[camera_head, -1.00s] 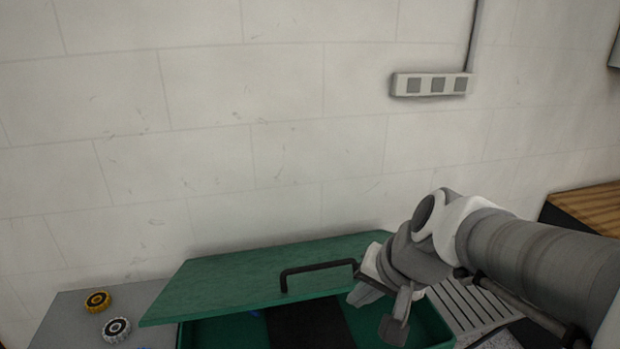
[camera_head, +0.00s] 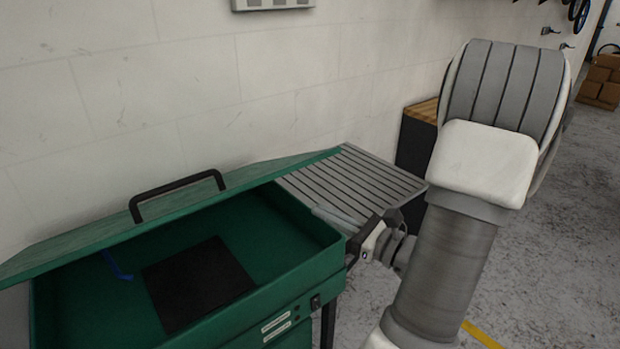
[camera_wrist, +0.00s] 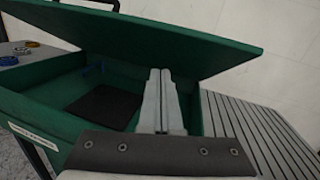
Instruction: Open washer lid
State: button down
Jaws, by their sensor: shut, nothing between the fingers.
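The green washer (camera_head: 335,262) stands against the wall, its basin open to view with a black square mat (camera_head: 198,283) inside. Its green lid (camera_head: 75,243) is partly raised and slopes up over the back of the basin. A black handle (camera_head: 178,190) is on the lid; its end shows at the top of the wrist view (camera_wrist: 95,2). My gripper (camera_wrist: 160,72) is shut and empty. In the wrist view its fingers appear in front of the basin's right part, below the raised lid (camera_wrist: 150,40). In the head view my wrist is beside the washer's right edge.
A grey slatted rack (camera_head: 350,185) adjoins the washer's right side. A dark cabinet with a wooden top (camera_head: 423,110) stands beyond it. A blue hose or brush (camera_head: 117,266) is in the basin. Open concrete floor (camera_head: 540,260) lies to the right.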

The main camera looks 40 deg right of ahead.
aim_at(318, 158)
jog(key=s+d+m+t+h+b, duration=0.1)
jog(key=s+d+m+t+h, duration=0.25)
jog(key=d, duration=0.25)
jog(key=shift+m+g+h, duration=0.25)
jog(key=shift+g+h, duration=0.1)
jog(key=shift+h, duration=0.1)
jog(key=shift+s+d+r+p+x, duration=0.1)
jog(key=shift+r+p+x, duration=0.2)
jog(key=shift+x, duration=1.8)
jog(key=shift+s+d+r+p+x, duration=0.1)
jog(key=shift+r+x, duration=0.3)
jog(key=shift+x, duration=1.7)
jog(key=shift+s+d+r+p+x, duration=0.15)
jog(key=shift+r+x, duration=0.2)
jog(key=shift+x, duration=1.75)
jog(key=shift+w, duration=0.1)
